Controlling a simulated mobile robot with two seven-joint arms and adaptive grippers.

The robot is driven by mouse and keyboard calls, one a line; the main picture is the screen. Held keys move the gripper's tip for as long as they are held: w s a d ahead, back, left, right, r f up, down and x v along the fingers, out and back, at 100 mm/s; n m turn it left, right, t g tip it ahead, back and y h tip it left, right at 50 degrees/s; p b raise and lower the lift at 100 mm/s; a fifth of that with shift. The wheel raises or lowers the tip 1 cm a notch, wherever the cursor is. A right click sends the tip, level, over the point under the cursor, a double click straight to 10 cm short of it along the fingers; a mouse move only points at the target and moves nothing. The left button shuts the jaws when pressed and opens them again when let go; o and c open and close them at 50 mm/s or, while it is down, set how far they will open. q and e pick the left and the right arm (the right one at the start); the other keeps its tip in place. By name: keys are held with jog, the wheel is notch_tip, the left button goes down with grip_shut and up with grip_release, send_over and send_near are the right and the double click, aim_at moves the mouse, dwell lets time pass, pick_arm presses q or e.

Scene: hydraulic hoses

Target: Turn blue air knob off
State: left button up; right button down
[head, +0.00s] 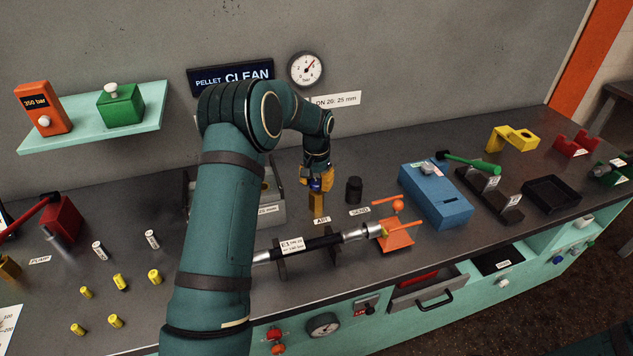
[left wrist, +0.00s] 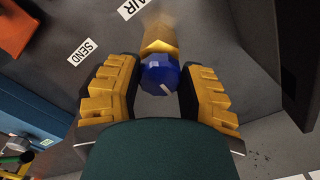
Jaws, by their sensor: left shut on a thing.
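The blue air knob (left wrist: 164,75) is a faceted blue knob with a white mark, on top of a brass-coloured post (left wrist: 158,33) beside the AIR label (left wrist: 130,8). In the head view the brass post (head: 317,204) stands upright on the bench, and the knob (head: 315,184) shows only in part under my left gripper. My left gripper (left wrist: 162,92) has one yellow finger on each side of the knob and is shut on it. It reaches down from above in the head view (head: 317,178). My right gripper is not in view.
A black cylinder (head: 354,190) stands close right of the post, near the SEND label (head: 360,211). A hose on a stand (head: 310,244) lies in front, with an orange clamp (head: 395,235) at its right end. A blue box (head: 436,195) is further right. A pressure gauge (head: 306,69) is on the wall.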

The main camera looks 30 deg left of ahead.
aim_at(317, 182)
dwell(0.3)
pick_arm(q)
jog(key=o, duration=1.2)
jog(key=shift+f, duration=0.1)
notch_tip(317, 182, up, 12)
